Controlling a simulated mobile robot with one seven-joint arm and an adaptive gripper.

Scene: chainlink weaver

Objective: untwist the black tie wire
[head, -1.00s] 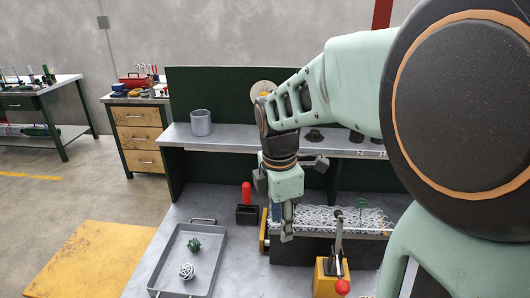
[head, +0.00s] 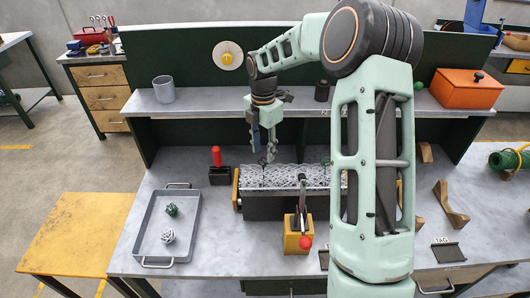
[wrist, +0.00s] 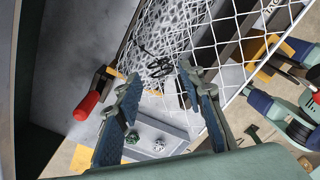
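The black tie wire (wrist: 158,66) is a dark coil with loose ends on the chain-link mesh in the wrist view. In the head view it shows as a small dark shape (head: 262,162) on the left part of the mesh (head: 290,176). My gripper (wrist: 160,74) is open and empty, its two blue-padded fingers on either side of the wire in the picture. In the head view my gripper (head: 264,152) points down above the mesh's left part. I cannot tell whether a finger touches the wire. A green tie (head: 325,161) stands further right on the mesh.
A red-handled tool (head: 217,160) stands left of the mesh. A red-knobbed lever clamp (head: 299,232) stands in front. A grey tray (head: 141,235) holds a green wire ball (head: 171,210) and a white one (head: 167,236). A shelf (head: 210,103) runs behind.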

